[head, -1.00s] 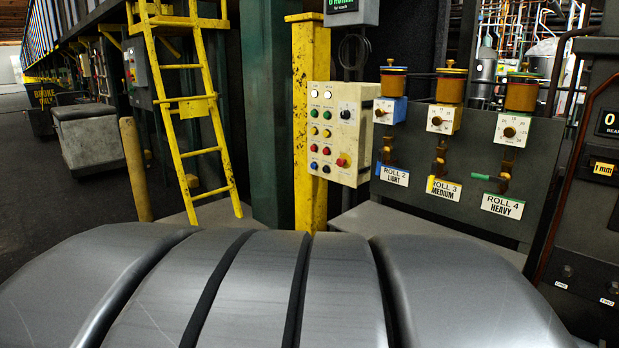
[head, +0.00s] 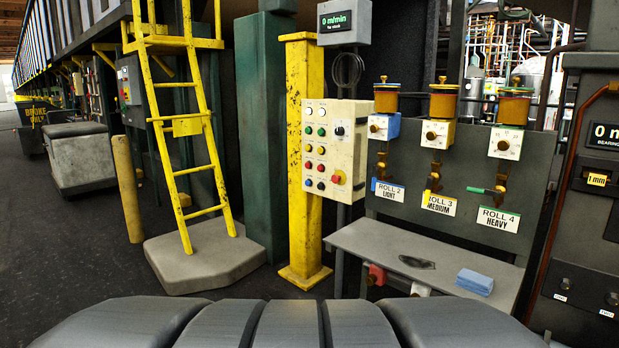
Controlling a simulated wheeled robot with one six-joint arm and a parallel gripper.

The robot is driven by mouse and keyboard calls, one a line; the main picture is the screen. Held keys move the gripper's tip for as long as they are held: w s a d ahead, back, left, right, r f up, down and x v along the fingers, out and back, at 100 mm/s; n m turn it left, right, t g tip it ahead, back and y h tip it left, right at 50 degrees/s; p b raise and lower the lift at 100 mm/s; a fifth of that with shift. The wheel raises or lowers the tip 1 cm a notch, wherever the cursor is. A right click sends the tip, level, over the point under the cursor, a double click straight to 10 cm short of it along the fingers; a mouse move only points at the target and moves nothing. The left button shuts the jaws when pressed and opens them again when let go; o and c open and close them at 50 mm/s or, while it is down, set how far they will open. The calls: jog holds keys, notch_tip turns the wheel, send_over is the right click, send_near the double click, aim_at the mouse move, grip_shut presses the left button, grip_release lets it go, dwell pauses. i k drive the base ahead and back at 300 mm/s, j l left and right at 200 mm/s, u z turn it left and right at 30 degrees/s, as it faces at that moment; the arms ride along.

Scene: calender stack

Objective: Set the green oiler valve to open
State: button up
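The green oiler valve is at the right oiler on the dark panel. Its green handle (head: 478,190) lies level and points left from the brass valve body (head: 499,190). Above it are a dial box (head: 505,143) with a green top edge and an amber oil cup (head: 514,106). Below it is the label "ROLL 4 HEAVY" (head: 498,219). The blue handle (head: 373,184) and yellow handle (head: 427,198) of the other two oilers hang down. My gripper is not in view.
A grey shelf (head: 405,246) juts out below the panel, with a blue folded cloth (head: 474,282) on it. A cream button box (head: 336,150) is on the left, beside a yellow post (head: 305,235). A yellow ladder (head: 190,140) stands further left. Open floor (head: 60,240) lies at far left.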

aim_at(482, 192)
jog(key=z, duration=1.2)
